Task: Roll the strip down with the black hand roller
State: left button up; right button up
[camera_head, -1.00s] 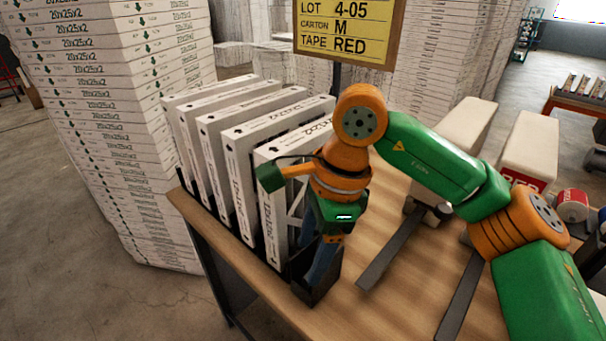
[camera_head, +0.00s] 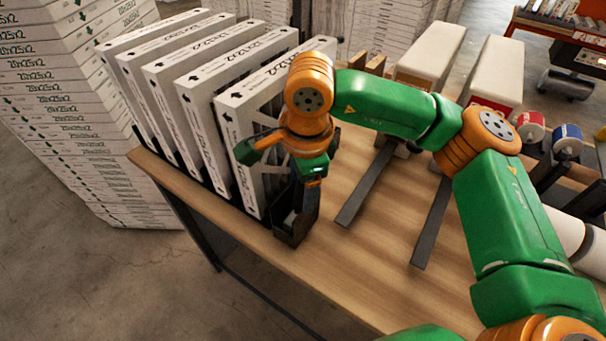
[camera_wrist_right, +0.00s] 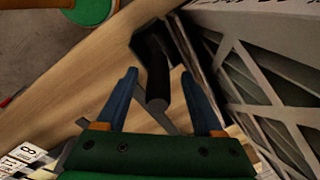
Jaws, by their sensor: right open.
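My right gripper (camera_head: 303,192) points down at the front edge of the table, beside the nearest boxed filter (camera_head: 242,150). In the right wrist view its two blue fingers (camera_wrist_right: 160,74) are open. A black handle (camera_wrist_right: 157,88), which looks like the hand roller's, lies between them with space on both sides. The handle's far end meets a black holder (camera_wrist_right: 146,42), which also shows at the table edge in the head view (camera_head: 291,228). The roller's head is not clear. I cannot make out the strip. My left gripper is not in view.
Several white boxed filters (camera_head: 165,95) stand in a row at the table's left. Two dark rails (camera_head: 366,185) lie on the wooden table (camera_head: 345,265), leading to two pale blocks (camera_head: 432,52). Red (camera_head: 530,126) and blue (camera_head: 567,138) tape rolls sit at right. Stacked cartons (camera_head: 60,110) stand behind left.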

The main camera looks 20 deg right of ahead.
jog(key=shift+s, duration=0.1)
jog(key=shift+c, duration=1.3)
grip_shut()
jog(key=c, duration=0.6)
grip_release()
grip_shut()
jog(key=shift+r, duration=0.1)
jog(key=shift+r, duration=0.1)
